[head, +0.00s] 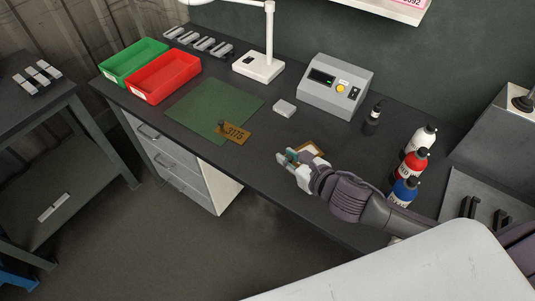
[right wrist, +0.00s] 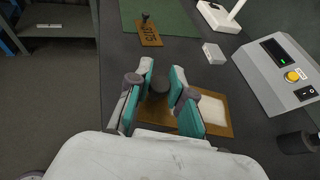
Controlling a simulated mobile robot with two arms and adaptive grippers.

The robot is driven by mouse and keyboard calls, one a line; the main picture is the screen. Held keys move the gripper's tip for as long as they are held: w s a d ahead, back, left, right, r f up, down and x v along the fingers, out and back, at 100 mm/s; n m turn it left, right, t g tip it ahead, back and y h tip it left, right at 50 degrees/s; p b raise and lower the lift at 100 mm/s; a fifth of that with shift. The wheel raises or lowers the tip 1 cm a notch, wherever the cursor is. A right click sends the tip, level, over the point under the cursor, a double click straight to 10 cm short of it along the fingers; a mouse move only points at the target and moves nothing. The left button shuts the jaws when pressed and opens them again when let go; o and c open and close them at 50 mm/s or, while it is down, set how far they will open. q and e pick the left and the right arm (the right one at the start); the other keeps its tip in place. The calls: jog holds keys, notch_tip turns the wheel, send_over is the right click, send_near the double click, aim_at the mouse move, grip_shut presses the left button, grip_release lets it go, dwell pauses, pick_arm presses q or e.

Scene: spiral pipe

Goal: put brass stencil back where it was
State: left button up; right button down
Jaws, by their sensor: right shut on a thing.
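A brass stencil (head: 234,132) marked 3175, with a dark knob at one end, lies across the front right corner of the green mat. It also shows at the top of the right wrist view (right wrist: 152,33). My right gripper (head: 287,158) is at the front of the bench, to the right of this stencil. Its fingers are shut on a dark round knob (right wrist: 158,84). A brown-edged plate with a pale middle (right wrist: 213,112) is under the fingers; I cannot tell whether the knob belongs to it. My left gripper is not in view.
The green mat (head: 205,105) is otherwise bare. A small white block (head: 284,108), a grey control box (head: 336,87) and a lamp base (head: 258,66) stand behind. Red (head: 163,78) and green (head: 133,61) bins are left; bottles (head: 414,163) stand right.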

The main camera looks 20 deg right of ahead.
jog(key=w+d, duration=0.1)
jog(key=w+d+r, duration=0.1)
jog(key=d, duration=0.1)
jog(key=w+d, duration=0.2)
jog(key=shift+d+r, duration=0.15)
jog(key=shift+r, duration=0.1)
jog(key=shift+w+a+f+p, duration=0.1)
jog(key=shift+w+a+p, duration=0.15)
jog(key=shift+p, duration=0.1)
jog(key=p, duration=0.1)
send_over(260, 167)
notch_tip(260, 167, down, 6)
jog(key=shift+f, duration=0.15)
jog(key=shift+w+a+f, duration=0.1)
jog(key=shift+f, duration=2.05)
jog(key=c, duration=1.1)
grip_release()
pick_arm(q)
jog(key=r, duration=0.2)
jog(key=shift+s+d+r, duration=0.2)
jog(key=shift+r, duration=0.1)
pick_arm(e)
jog(key=shift+o, duration=0.2)
